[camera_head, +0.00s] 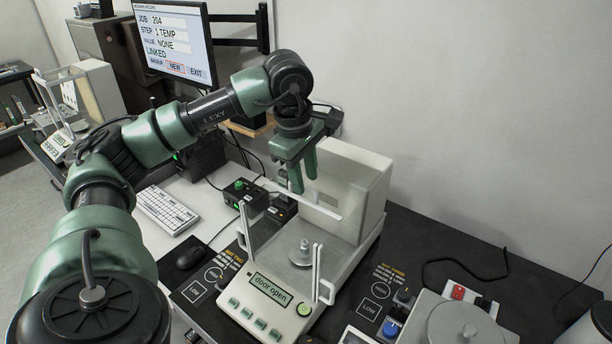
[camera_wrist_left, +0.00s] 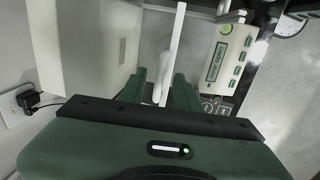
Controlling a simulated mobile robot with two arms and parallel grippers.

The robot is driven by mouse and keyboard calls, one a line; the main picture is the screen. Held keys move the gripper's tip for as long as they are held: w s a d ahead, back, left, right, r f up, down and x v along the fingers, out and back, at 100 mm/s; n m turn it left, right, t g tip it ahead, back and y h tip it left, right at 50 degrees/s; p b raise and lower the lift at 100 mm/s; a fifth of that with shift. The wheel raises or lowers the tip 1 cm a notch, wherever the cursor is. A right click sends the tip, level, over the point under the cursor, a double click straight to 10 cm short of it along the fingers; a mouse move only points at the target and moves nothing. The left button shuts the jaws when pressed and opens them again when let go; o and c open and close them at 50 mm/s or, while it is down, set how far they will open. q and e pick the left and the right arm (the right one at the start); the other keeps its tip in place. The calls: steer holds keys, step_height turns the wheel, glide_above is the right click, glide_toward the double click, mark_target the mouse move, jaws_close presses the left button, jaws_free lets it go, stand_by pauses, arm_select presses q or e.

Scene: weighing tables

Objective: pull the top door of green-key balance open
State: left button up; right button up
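The green-key balance (camera_head: 265,312) stands on the dark table, with a round green key (camera_head: 304,310) and a display reading "door open". Its clear chamber has white upright handles at the sides. The top door's white bar handle (camera_head: 314,206) lies near the tall rear housing; how far the clear door is slid is hard to tell. My left gripper (camera_head: 298,180) points down at this bar from above. In the left wrist view the bar (camera_wrist_left: 173,55) runs between the fingers (camera_wrist_left: 160,92), which stand apart; contact is unclear. My right gripper is out of view.
Another balance with a round pan (camera_head: 466,328) stands at the front right. A keyboard (camera_head: 166,211), a mouse (camera_head: 190,257) and a small control box with a green button (camera_head: 240,187) lie to the left. A monitor (camera_head: 176,42) stands behind. The wall is close behind the table.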

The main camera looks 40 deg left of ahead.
arm_select(q)
steer(key=shift+f, duration=0.45)
jaws_close()
steer(key=shift+w, duration=0.1)
stand_by(1.0)
